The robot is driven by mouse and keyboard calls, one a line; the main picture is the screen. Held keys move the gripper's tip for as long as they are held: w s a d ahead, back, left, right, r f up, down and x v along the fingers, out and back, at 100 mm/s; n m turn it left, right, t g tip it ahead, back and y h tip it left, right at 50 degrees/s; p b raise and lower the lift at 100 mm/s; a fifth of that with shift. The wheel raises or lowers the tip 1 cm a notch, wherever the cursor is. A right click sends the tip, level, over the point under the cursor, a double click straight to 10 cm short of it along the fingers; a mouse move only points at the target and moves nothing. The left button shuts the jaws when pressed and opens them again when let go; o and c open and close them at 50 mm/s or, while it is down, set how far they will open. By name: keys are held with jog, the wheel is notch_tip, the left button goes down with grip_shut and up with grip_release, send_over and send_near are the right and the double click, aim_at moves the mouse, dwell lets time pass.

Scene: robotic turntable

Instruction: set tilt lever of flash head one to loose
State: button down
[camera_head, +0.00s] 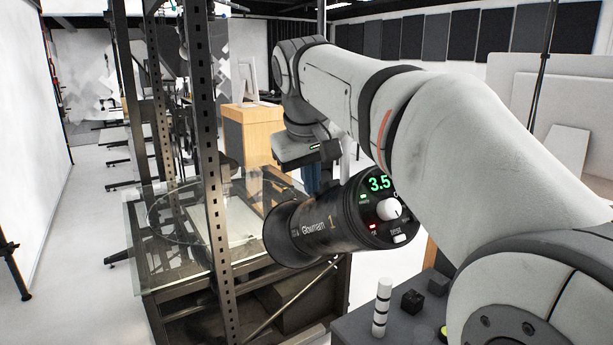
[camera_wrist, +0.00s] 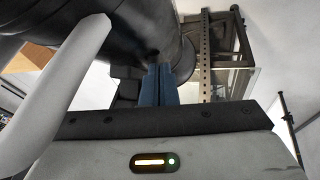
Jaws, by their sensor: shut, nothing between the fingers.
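The flash head (camera_head: 318,228) is a black cylinder marked with a 1, with a green 3.5 on its rear panel. In the wrist view its dark body (camera_wrist: 130,30) fills the upper left. My gripper (camera_head: 312,185) hangs behind it in the head view, its blue fingers partly hidden. In the wrist view my gripper (camera_wrist: 160,68) has its blue fingers together and empty, close under the dark body; I cannot tell whether they touch. A pale round-ended rod (camera_wrist: 62,90) crosses the left of the wrist view. I cannot clearly make out the tilt lever.
A glass-topped turntable (camera_head: 165,222) and a perforated metal upright (camera_head: 208,150) stand left of the flash head. A wooden cabinet (camera_head: 250,135) is behind. A dark surface (camera_head: 355,325) with small items lies at the lower right. Open floor shows at far left.

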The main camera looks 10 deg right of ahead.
jog(key=shift+r+p, duration=0.85)
jog(key=shift+r, duration=0.05)
